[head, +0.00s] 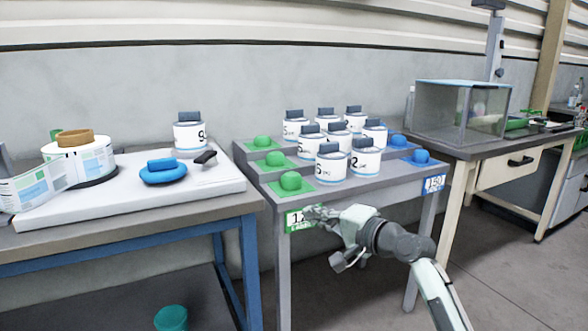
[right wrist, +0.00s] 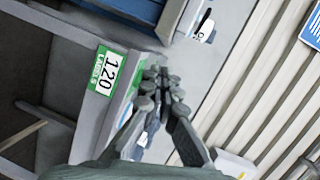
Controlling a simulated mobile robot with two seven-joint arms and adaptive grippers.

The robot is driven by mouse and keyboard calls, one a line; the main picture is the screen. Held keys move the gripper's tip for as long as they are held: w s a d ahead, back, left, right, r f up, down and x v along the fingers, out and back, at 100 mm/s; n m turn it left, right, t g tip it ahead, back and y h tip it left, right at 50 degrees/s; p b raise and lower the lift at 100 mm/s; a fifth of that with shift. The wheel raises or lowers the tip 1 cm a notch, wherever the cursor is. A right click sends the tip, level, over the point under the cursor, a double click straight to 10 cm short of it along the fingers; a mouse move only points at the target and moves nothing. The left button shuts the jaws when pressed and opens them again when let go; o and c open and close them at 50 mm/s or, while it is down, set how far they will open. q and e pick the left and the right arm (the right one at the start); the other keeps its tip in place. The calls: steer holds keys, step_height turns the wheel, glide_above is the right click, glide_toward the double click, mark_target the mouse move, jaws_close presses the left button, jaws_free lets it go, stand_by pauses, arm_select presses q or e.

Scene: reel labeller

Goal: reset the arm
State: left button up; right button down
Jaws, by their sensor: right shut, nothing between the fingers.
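My right gripper (head: 318,213) is shut and empty, its arm coming in from the lower right. It is in front of the stepped grey table (head: 375,192), close to the green "120" label (head: 296,220) on the table's front left corner. I cannot tell whether it touches the table. In the right wrist view the closed fingers (right wrist: 160,85) point up the picture, just right of the green label (right wrist: 105,70). My left gripper is not in view.
Several white numbered jars (head: 332,163) stand on the stepped table between green knobs (head: 291,181) and blue knobs (head: 421,157). A clear box (head: 460,110) stands at right.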

steer(key=w+d+f+h, duration=0.1)
steer(key=d+h, duration=0.2)
steer(key=d, duration=0.8)
steer(key=d+f+h, duration=0.2)
steer(key=d, duration=0.8)
steer(key=s+d+f+n+g+h, duration=0.1)
steer(key=s+d+f+n+h, duration=0.15)
steer(key=s+f, duration=0.45)
steer(key=s+d+f+n+g+h, duration=0.15)
steer(key=d+f, duration=0.25)
steer(key=f, duration=0.6)
steer(key=s+d+f+n+g+h, duration=0.1)
steer(key=s+d+f+g, duration=0.15)
steer(key=s+f, duration=0.5)
steer(key=s+d+f+n+g+h, duration=0.2)
steer(key=s+d+f+n+h, duration=0.15)
steer(key=s+d+f, duration=0.55)
steer(key=s+d+f+n+g+h, duration=0.2)
steer(key=s+d+f+n, duration=0.3)
steer(key=s, duration=0.8)
steer(key=s+a+f+m+y, duration=0.1)
steer(key=a+f+m+y, duration=0.1)
steer(key=a, duration=0.9)
steer(key=s+a+f+m+y, duration=0.1)
steer(key=a+f, duration=0.4)
steer(key=a, duration=0.5)
steer(key=shift+s+a+m+y, duration=0.25)
steer(key=shift+a+m+y, duration=0.1)
steer(key=shift+m+y, duration=0.25)
